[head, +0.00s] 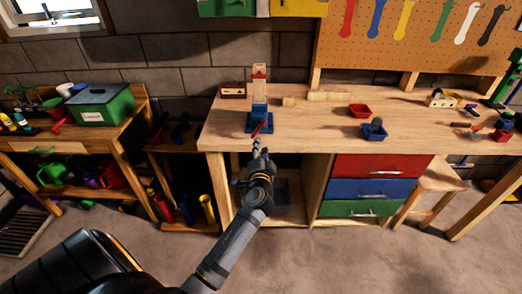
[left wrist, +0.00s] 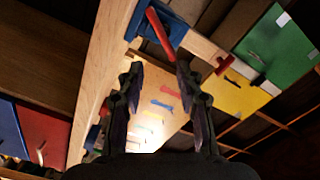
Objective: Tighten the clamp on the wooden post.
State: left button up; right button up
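The wooden post (head: 260,92) stands upright on the workbench with a red band near its top. A blue clamp (head: 259,122) sits around its foot at the bench's front edge. The clamp's red handle (head: 257,129) sticks out toward me. My left gripper (head: 257,147) is just below and in front of this handle. In the left wrist view the gripper (left wrist: 159,70) is open, with its fingers apart. The red handle (left wrist: 160,32) lies ahead of the gap, its lower end near the right fingertip; contact cannot be told. The blue clamp (left wrist: 150,42) is behind it. My right gripper is out of view.
Red, blue and green drawers (head: 378,188) are below. A green box (head: 101,105) stands on the left bench.

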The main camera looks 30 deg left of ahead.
pick_arm(q)
jog(key=shift+s+d, duration=0.1)
jog(key=shift+s, duration=0.1)
dwell(0.4)
jog(key=v, duration=0.7)
jog(key=shift+s, duration=0.2)
jog(key=shift+c, duration=0.4)
